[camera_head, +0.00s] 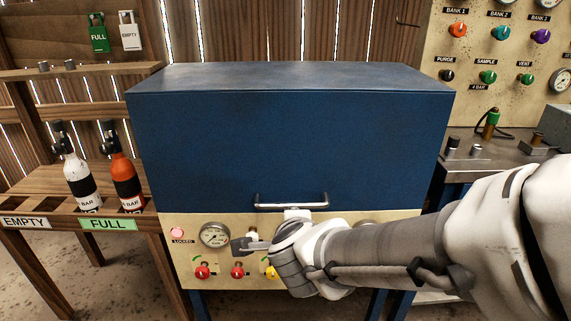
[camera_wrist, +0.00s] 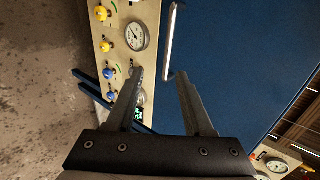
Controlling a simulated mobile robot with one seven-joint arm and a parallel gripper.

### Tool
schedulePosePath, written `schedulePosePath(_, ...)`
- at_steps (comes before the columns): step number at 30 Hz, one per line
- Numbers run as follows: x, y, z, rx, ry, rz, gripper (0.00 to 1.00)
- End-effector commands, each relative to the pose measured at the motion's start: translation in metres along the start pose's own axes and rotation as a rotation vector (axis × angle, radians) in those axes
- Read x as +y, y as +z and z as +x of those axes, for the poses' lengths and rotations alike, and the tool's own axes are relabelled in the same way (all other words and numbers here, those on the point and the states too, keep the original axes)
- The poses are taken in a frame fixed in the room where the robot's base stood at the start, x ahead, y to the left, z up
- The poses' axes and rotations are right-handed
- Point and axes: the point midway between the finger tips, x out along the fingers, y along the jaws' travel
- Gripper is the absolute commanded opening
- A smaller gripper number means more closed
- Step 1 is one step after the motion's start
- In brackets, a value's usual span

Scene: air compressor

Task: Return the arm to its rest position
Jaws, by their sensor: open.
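My arm (camera_head: 390,245) reaches in from the right in the head view, stretched across the front of the blue compressor cabinet (camera_head: 290,140). My gripper (camera_head: 250,245) is in front of the cream control panel, below the cabinet's bar handle (camera_head: 291,205). In the wrist view my gripper (camera_wrist: 160,76) has its two fingers spread apart with nothing between them. The handle (camera_wrist: 169,42) appears just beyond the fingertips there, and a pressure gauge (camera_wrist: 136,36) is to the left. My arm hides part of the panel's right side in the head view.
Red knobs (camera_head: 202,272) sit low on the panel beside a pink LOCKED light (camera_head: 177,232). A white bottle (camera_head: 80,178) and an orange bottle (camera_head: 124,178) stand in the wooden rack at left. A metal bench (camera_head: 480,165) with fittings stands at right.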

Motion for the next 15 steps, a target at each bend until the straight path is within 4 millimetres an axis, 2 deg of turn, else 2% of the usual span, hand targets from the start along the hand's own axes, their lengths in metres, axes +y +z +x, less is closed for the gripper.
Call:
schedulePosePath(8,-0.006,0.003,-0.002,-0.034,-0.01,-0.029,0.52)
schedulePosePath(11,-0.018,0.009,-0.01,-0.115,-0.033,-0.117,0.52)
schedulePosePath(15,-0.034,0.017,-0.034,-0.266,-0.075,-0.36,0.52)
